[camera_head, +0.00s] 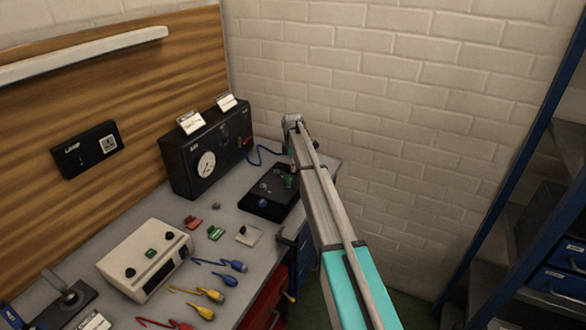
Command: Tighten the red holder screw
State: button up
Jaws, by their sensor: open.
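A black plate (281,208) with several small round fittings lies at the far right of the bench. A blue fitting (262,203) and a green fitting (288,183) show on it. A small reddish part (294,169) shows at its far end, close against my arm; I cannot tell whether it is the red holder screw. My arm reaches from the lower right to above the plate's far end. My gripper (290,161) hangs there, open, small and partly hidden by the arm. Whether it touches anything is not clear.
A black gauge box (190,153) stands behind the plate, with a blue cable (265,151). A white control box (145,258), small red (193,222) and green (215,233) pieces and coloured tools (208,293) lie nearer. A blue shelf (508,180) stands right.

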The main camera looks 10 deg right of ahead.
jog(key=shift+f, duration=0.1)
grip_shut()
dwell(0.4)
jog(key=shift+m, duration=0.3)
jog(key=m, duration=0.6)
jog(key=shift+s, duration=0.1)
jog(key=m, duration=1.3)
jog(key=shift+m, duration=0.3)
jog(key=m, duration=0.6)
jog(key=shift+w, duration=0.25)
